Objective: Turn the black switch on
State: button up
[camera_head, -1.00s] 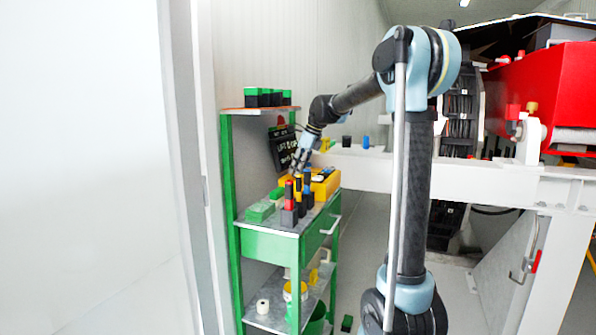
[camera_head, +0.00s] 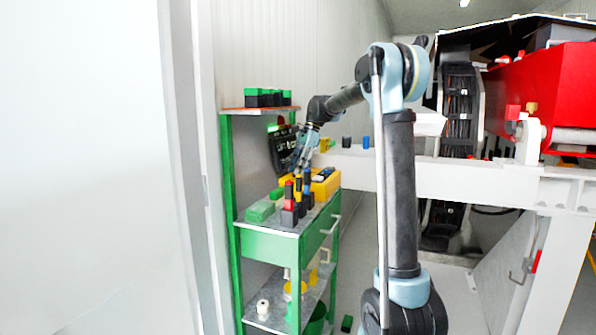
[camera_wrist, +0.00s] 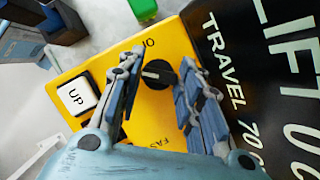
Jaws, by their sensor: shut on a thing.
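The black switch (camera_wrist: 158,74) is a round knob with a white mark on the top face of a yellow control box (camera_wrist: 105,72). The white mark points to the left in the wrist view. My gripper (camera_wrist: 163,72) has its fingers on both sides of the knob and is shut on it. In the head view my gripper (camera_head: 303,168) reaches down to the yellow box (camera_head: 327,188) on the green shelf unit. The switch is hidden there.
A white UP button (camera_wrist: 77,95) sits on the box beside the left finger. A black display panel (camera_wrist: 262,75) stands close to the right finger. Black and red tool-like items (camera_head: 289,205) stand at the shelf's front. A white beam (camera_head: 410,178) runs at right.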

jog(key=shift+w+n, duration=0.2)
jog(key=shift+n, duration=0.6)
jog(key=o, duration=1.1)
jog(key=shift+c, duration=0.2)
jog(key=shift+g, duration=0.3)
jog(key=shift+r, duration=0.1)
jog(key=v, duration=0.7)
jog(key=shift+r, duration=0.35)
jog(key=shift+w, duration=0.1)
